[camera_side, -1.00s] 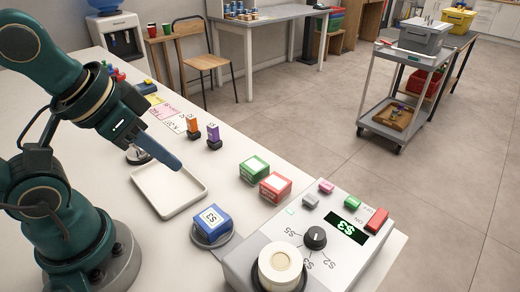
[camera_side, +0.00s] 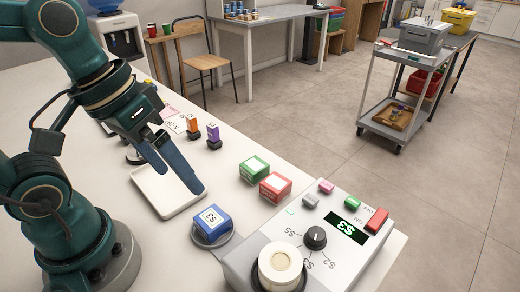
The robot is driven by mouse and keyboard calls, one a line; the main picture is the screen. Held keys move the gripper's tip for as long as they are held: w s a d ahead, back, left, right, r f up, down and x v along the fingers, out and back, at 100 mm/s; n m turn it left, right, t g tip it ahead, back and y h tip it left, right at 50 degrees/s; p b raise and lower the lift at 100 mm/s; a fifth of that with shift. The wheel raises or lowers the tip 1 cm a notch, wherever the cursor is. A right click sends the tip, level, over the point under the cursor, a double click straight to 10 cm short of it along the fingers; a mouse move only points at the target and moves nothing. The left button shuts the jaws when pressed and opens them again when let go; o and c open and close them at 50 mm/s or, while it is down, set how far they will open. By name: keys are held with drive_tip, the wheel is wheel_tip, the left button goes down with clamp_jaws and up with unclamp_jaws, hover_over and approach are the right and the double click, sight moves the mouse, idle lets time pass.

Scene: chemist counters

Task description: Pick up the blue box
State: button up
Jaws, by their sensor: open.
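The blue box (camera_side: 212,224) has a white label reading S3 on top. It sits on a round grey plate (camera_side: 229,242) beside the device with the dial. My gripper (camera_side: 182,185) is open and empty, pointing down over the white tray (camera_side: 168,208). It is above and to the left of the blue box, apart from it.
A green box (camera_side: 254,169) and a red box (camera_side: 275,187) stand right of the tray. The dial device (camera_side: 325,225) shows S3 on its display and fills the front right. Orange (camera_side: 193,127) and purple (camera_side: 213,136) pieces stand behind the tray.

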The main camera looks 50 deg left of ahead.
sight(210, 216)
drive_tip(key=w+f+n+g+h, duration=0.1)
drive_tip(key=n, duration=0.1)
drive_tip(key=w+f+n+g+h, duration=0.1)
drive_tip(key=f+n+g+h, duration=0.1)
drive_tip(key=n, duration=0.1)
drive_tip(key=w+f+n+g+h, duration=0.1)
drive_tip(key=f+n+g+h, duration=0.1)
drive_tip(key=a+f+n+h, duration=0.1)
drive_tip(key=f+n+h, duration=0.1)
drive_tip(key=w+a+f+n+h, duration=0.1)
drive_tip(key=f+n+h, duration=0.1)
drive_tip(key=n, duration=0.1)
drive_tip(key=a+f+n+t+h, duration=0.1)
drive_tip(key=f+n+h, duration=0.1)
drive_tip(key=n, duration=0.1)
drive_tip(key=shift+w+a, duration=0.2)
drive_tip(key=shift+w, duration=0.2)
drive_tip(key=shift+s+a+f+n+t+h, duration=0.2)
drive_tip(key=shift+s+f+n+t+h, duration=0.15)
drive_tip(key=shift+f+n+h, duration=0.2)
drive_tip(key=shift+x, duration=2.45)
drive_tip(key=shift+f, duration=0.1)
clamp_jaws()
